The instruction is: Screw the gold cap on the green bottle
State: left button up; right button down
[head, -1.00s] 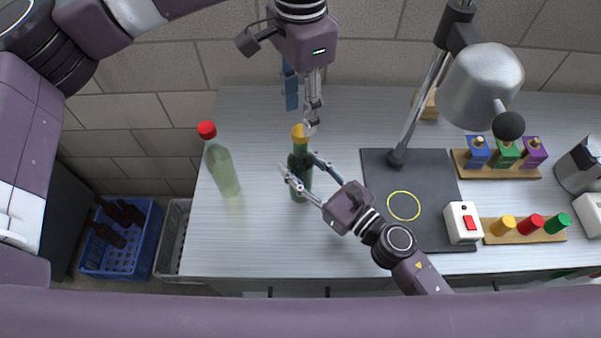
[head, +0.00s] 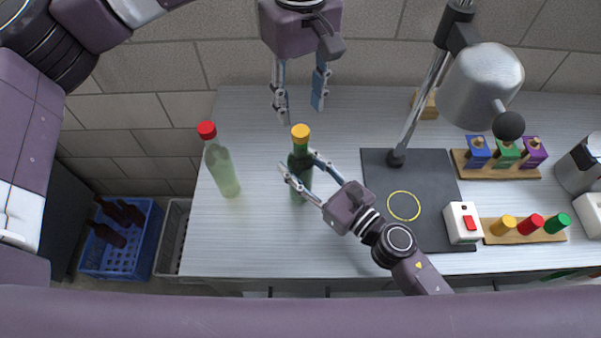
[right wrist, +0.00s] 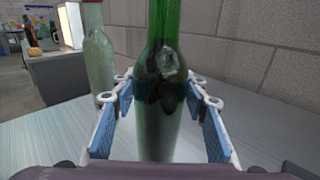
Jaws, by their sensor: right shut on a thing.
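The green bottle (head: 300,172) stands upright on the light bench in the head view. The gold cap (head: 300,131) sits on top of its neck. My right gripper (head: 298,174) is shut on the bottle's body from the front right; the right wrist view shows the dark green bottle (right wrist: 165,90) between its two blue-padded fingers. My left gripper (head: 299,103) hangs above and behind the cap with its fingers apart. It is empty and clear of the cap. How tightly the cap sits on the thread cannot be seen.
A pale bottle with a red cap (head: 222,168) stands to the left. A dark mat (head: 380,190) with a yellow ring, a lamp (head: 482,85), a red-switch box (head: 463,222) and small racks fill the right. A blue crate (head: 150,235) is on the floor.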

aim_at(300, 131)
pick_arm(q)
jog(key=n, duration=0.6)
jog(key=shift+r, duration=0.25)
jog(key=n, duration=0.3)
jog(key=shift+r+n, duration=0.2)
jog(key=shift+n, duration=0.2)
jog(key=n, duration=0.5)
jog(key=shift+r+n, duration=0.25)
jog(key=shift+n, duration=0.05)
jog(key=n, duration=0.5)
jog(key=shift+r, duration=0.2)
jog(key=shift+f, duration=0.1)
jog(key=shift+f, duration=3.9)
jog(key=shift+c, duration=0.4)
